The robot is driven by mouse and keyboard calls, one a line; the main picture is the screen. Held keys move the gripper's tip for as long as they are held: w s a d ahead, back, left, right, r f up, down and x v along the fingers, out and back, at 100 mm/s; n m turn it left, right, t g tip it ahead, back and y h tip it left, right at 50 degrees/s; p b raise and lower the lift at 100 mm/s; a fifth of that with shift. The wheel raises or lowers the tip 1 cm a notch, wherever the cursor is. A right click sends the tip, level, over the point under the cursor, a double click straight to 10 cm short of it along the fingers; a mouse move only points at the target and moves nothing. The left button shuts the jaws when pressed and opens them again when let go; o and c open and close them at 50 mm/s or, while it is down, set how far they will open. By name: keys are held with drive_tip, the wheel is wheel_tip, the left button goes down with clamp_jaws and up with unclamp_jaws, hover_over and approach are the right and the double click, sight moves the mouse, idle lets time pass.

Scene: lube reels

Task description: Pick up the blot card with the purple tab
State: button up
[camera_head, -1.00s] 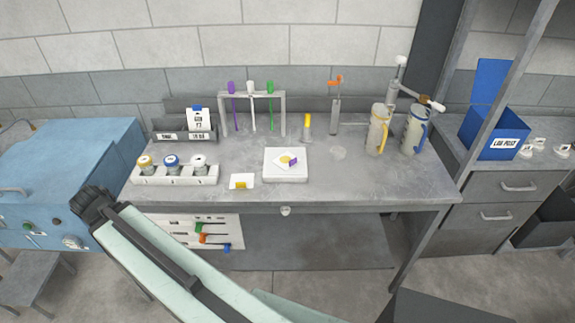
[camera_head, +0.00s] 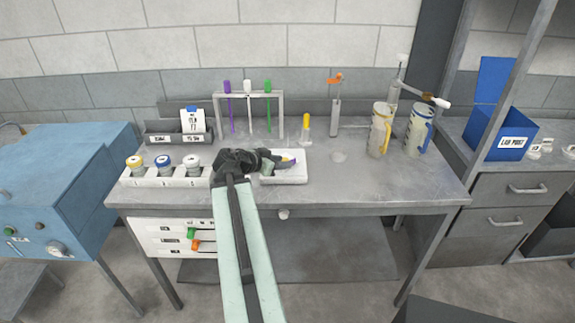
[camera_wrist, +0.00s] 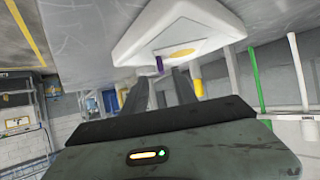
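The blot card shows in the wrist view as a pale card with a yellow blot (camera_wrist: 180,53) and a purple tab (camera_wrist: 159,64). It lies on a white square tray (camera_wrist: 222,28). My gripper (camera_head: 278,164) reaches over the tray from the left. In the wrist view its two fingers (camera_wrist: 163,82) are apart, with the tab beyond and between their tips. No contact with the tab can be made out.
Behind the tray stand a rack (camera_head: 250,95) with purple, white and green items and a yellow-topped cylinder (camera_head: 306,128). A jar holder (camera_head: 165,178) is left of my gripper. Two jugs (camera_head: 379,135) stand to the right.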

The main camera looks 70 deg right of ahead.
sight(285, 159)
drive_tip(key=b+x, duration=0.1)
drive_tip(key=x, duration=0.2)
drive_tip(key=b+x, duration=0.1)
drive_tip(key=shift+w+d+f+b, duration=0.15)
drive_tip(key=shift+d+f+b, duration=0.2)
drive_tip(key=shift+f, duration=0.05)
drive_tip(key=shift+d, duration=0.2)
drive_tip(key=shift+a+r, duration=0.1)
drive_tip(key=shift+c, duration=0.3)
clamp_jaws()
drive_tip(key=shift+r, duration=0.1)
